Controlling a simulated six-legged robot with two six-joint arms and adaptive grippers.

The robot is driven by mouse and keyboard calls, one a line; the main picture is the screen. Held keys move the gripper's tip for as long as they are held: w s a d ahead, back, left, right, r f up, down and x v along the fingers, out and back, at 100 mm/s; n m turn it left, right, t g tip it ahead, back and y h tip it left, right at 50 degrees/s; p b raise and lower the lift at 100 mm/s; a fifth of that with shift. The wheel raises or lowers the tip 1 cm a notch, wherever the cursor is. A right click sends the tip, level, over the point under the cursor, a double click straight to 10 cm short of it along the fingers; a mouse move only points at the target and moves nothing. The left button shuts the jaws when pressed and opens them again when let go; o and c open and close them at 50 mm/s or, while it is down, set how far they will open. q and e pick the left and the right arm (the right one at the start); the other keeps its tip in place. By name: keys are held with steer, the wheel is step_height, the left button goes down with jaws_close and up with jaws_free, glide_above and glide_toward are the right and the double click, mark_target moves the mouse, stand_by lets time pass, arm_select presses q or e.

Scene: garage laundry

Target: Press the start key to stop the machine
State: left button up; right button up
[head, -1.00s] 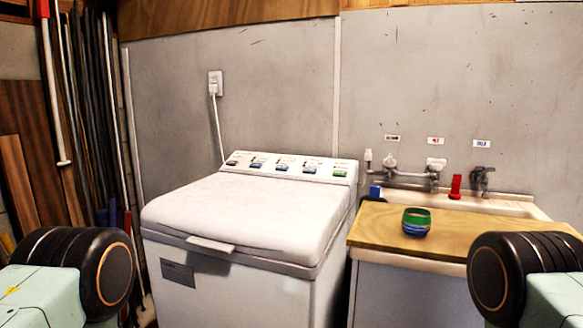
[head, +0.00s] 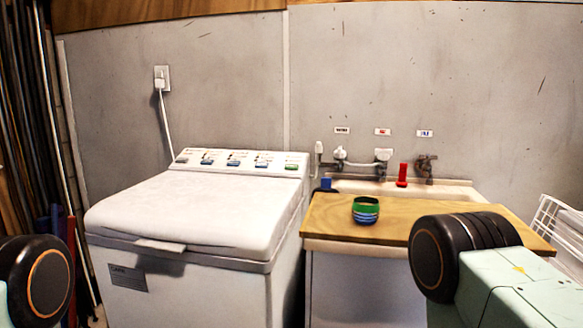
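A white top-loading washing machine (head: 185,212) stands left of centre with its lid shut. Its control panel (head: 240,161) runs along the back of the top, with several dark and blue keys and one green key (head: 291,166) at the right end. The key labels are too small to read, so I cannot tell which is the start key. Parts of my two arms show at the lower left and lower right, well in front of the machine and apart from it. Neither gripper is in view.
A red object (head: 402,175) stands by the taps. A white wire rack (head: 560,235) is at the far right. Poles (head: 30,120) lean at the left.

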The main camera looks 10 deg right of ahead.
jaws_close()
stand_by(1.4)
